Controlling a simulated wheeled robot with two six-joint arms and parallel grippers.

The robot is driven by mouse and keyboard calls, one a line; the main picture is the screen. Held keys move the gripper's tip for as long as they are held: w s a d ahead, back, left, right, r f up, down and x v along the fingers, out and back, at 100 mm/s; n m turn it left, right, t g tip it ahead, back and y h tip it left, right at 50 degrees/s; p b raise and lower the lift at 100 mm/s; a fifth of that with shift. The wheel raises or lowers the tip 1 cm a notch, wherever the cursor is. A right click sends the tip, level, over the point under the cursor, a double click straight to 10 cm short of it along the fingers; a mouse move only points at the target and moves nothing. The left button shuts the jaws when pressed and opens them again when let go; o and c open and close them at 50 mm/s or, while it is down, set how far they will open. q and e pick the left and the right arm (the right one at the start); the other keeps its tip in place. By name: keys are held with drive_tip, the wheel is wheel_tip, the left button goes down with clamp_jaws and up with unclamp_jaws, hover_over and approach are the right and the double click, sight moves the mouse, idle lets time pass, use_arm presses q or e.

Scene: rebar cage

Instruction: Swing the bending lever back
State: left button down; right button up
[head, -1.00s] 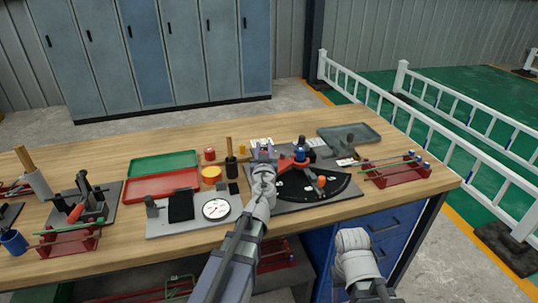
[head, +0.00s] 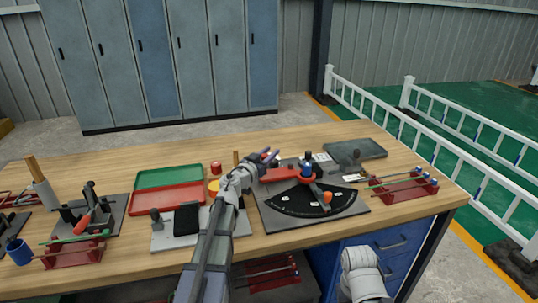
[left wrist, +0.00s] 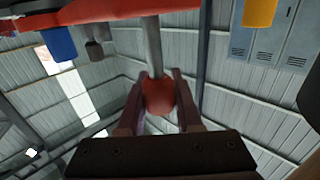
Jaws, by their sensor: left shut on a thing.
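The bending lever (head: 279,174) is a red bar on the bender's grey plate (head: 340,213). It points left from the blue-topped pivot (head: 306,170). In the left wrist view, a grey rod (left wrist: 153,48) joins the red bar to a red knob (left wrist: 160,96). My left gripper (head: 268,155) is at the lever's left end; its jaws are shut around this knob. The black dial sector (head: 296,203), with white labels and an orange knob (head: 327,197), lies on the near side of the plate. My right gripper is out of view.
A red tray (head: 165,199) and a green tray (head: 165,176) lie left of my left arm. A red rack with rods (head: 405,190) stands right of the plate. A grey tray (head: 358,149) lies behind. Bare tabletop (head: 300,130) shows at the back.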

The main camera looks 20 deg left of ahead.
use_arm(q)
drive_tip(key=shift+w+a, duration=0.1)
drive_tip(key=shift+w, duration=0.05)
drive_tip(key=c, duration=0.6)
unclamp_jaws()
drive_tip(key=shift+r, duration=0.15)
wheel_tip(320, 180, up, 10)
drive_tip(key=p, duration=1)
